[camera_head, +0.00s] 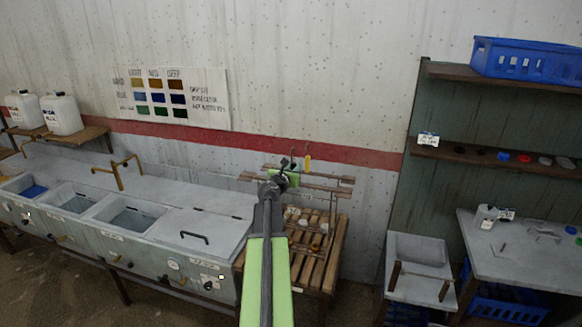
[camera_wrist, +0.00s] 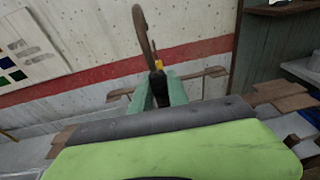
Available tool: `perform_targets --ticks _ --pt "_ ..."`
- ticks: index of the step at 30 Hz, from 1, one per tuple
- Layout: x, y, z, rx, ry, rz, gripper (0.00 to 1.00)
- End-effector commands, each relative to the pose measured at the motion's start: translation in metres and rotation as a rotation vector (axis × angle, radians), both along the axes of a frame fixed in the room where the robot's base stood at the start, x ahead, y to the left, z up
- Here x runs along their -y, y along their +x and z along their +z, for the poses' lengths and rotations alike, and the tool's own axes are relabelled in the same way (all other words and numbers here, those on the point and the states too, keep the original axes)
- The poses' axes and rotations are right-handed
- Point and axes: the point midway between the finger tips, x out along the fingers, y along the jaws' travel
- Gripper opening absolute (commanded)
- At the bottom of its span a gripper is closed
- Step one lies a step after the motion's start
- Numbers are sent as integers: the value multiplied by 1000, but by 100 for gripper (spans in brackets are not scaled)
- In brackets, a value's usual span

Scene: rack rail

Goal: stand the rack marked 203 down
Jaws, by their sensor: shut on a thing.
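The rack (camera_head: 335,188) shows in the head view as brown wooden bars with thin wires hanging below them. It is at my arm's end, above a slatted wooden stand (camera_head: 322,272). My gripper (camera_head: 285,178) is shut on the rack's hook stem. In the wrist view, the green jaws (camera_wrist: 160,92) close around a dark stem below a brown hook (camera_wrist: 146,35) with a yellow band. Wooden bar ends (camera_wrist: 205,73) stick out on both sides. I cannot read the number 203. My arm hides part of the rack, and I cannot tell whether its underside touches the stand.
A row of grey tanks (camera_head: 205,236) stands left of the stand, one with a lid. A grey sink (camera_head: 418,252) and a side table (camera_head: 530,250) stand at the right. A blue crate (camera_head: 527,60) sits on a high shelf. Bare floor shows between stand and sink.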

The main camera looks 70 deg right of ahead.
Motion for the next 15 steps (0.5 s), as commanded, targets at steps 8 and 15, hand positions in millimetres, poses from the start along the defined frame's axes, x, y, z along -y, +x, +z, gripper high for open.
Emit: perform_targets --ticks 8,15 --pt "-3 5 -6 0 1 7 0" --pt "-3 6 -31 0 1 7 0"
